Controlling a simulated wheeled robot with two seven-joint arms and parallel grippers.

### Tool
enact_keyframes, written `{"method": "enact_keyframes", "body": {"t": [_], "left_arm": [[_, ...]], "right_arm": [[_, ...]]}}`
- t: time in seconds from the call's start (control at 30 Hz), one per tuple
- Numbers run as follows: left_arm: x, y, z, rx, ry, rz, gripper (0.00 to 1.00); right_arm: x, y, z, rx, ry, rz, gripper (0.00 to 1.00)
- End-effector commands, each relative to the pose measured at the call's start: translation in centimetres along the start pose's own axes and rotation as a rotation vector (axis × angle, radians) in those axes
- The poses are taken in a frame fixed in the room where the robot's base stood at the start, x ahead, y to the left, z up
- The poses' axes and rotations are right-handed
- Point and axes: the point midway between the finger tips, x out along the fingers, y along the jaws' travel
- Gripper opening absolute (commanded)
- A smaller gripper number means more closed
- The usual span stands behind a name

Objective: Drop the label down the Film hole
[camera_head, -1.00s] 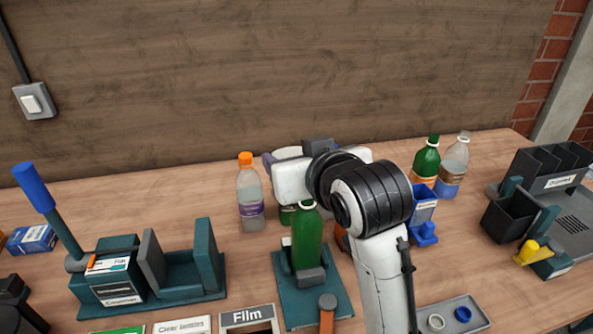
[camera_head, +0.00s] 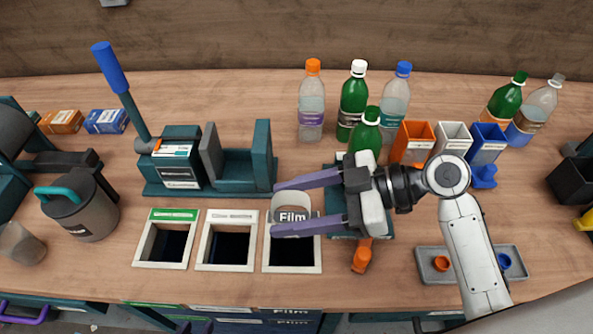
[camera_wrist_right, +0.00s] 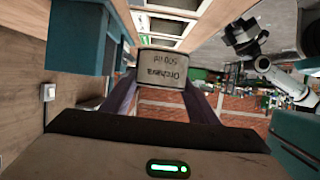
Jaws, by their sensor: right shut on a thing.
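My right gripper (camera_head: 274,208) has two purple fingers pointing left, and they are shut on a curved, pale label (camera_head: 289,201). In the right wrist view the label (camera_wrist_right: 162,69) sits between the fingers, with its printing upside down. In the head view the label is just behind or over the sign marked Film (camera_head: 292,217). The Film hole (camera_head: 291,269) is a pale-framed square opening, its dark inside showing just below the lower finger, which covers part of its back edge. The label's height above the frame is hard to tell. My left gripper is not in view.
Two more framed holes (camera_head: 228,266) (camera_head: 163,264) lie left of the Film hole. A teal fixture with a blue-handled lever (camera_head: 112,68) stands behind them. Several bottles (camera_head: 312,105) stand at the back. A green bottle (camera_head: 366,135) and an orange-handled tool (camera_head: 362,256) are near my right wrist.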

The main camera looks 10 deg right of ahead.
Motion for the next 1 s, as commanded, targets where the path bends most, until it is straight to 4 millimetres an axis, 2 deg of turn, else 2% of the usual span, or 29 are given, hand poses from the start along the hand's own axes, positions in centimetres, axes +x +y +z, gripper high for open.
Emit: {"method": "enact_keyframes", "body": {"t": [0.17,0.33,0.4,0.7,1.0], "left_arm": [[0.0,0.0,0.0,0.000,0.000,0.000,0.31],[0.0,0.0,0.0,0.000,0.000,0.000,0.31],[0.8,-0.1,0.7,0.000,0.003,0.000,0.31],[2.5,-0.2,2.5,0.000,-0.001,0.000,0.31],[2.9,-0.3,3.0,0.000,-0.002,0.000,0.31]], "right_arm": [[0.3,-0.4,0.8,-0.003,0.000,-0.016,0.39],[1.0,-0.4,2.5,0.000,0.001,-0.015,0.39],[1.5,-0.4,3.7,-0.004,0.001,-0.014,0.39],[2.7,-0.4,6.5,-0.003,0.000,-0.013,0.39],[3.0,-0.4,7.3,-0.003,-0.001,-0.013,0.39]]}}
